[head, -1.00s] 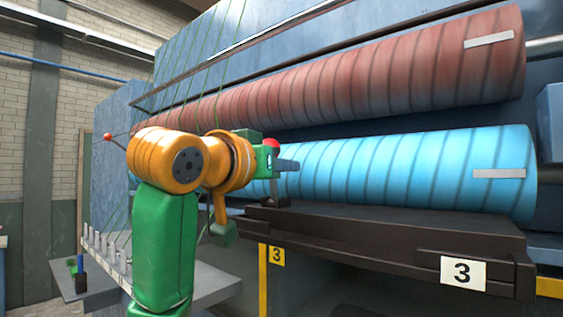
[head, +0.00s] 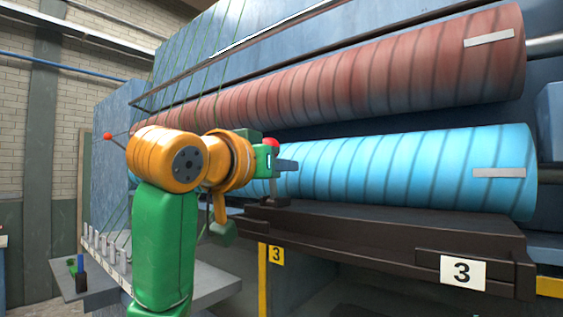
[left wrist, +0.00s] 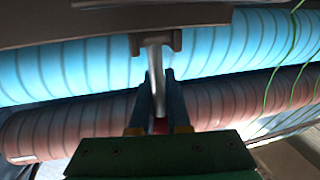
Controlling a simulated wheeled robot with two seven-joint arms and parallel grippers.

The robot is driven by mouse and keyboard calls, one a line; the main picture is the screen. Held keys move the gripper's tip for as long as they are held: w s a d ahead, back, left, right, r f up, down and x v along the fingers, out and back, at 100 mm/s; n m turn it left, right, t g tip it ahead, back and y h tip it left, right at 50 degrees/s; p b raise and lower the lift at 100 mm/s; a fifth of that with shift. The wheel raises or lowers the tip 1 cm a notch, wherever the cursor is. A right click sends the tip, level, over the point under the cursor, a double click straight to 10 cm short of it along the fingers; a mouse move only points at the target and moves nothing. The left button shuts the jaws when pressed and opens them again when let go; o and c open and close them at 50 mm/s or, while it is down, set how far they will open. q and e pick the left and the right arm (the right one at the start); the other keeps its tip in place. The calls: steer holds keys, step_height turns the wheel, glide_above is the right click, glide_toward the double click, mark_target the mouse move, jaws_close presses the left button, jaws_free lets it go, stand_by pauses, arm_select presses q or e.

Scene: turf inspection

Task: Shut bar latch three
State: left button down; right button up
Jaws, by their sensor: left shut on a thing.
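The bar latch at station three has a grey metal lever with a red ball knob (head: 271,143), standing up from a dark bracket (head: 274,202) on the dark beam. My left gripper (head: 287,165) is shut on the lever just below the knob. In the left wrist view the lever (left wrist: 155,62) runs from its bracket (left wrist: 155,41) down between the two dark fingers (left wrist: 159,98), with a bit of the red knob showing near the gripper body. The gripper hides part of the lever in the head view. My right gripper is not in view.
A blue ribbed roller (head: 420,170) lies close behind the gripper, with a red-brown roller (head: 400,75) above. A yellow post (head: 263,285) stands below. Another red knob (head: 107,136) shows at far left.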

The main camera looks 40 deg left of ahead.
arm_select(q)
steer(key=shift+s+r, duration=0.2)
steer(key=shift+r, duration=0.3)
steer(key=shift+t+b, duration=0.3)
steer(key=shift+b, duration=0.05)
steer(key=shift+f+b, duration=0.1)
steer(key=shift+b, duration=0.2)
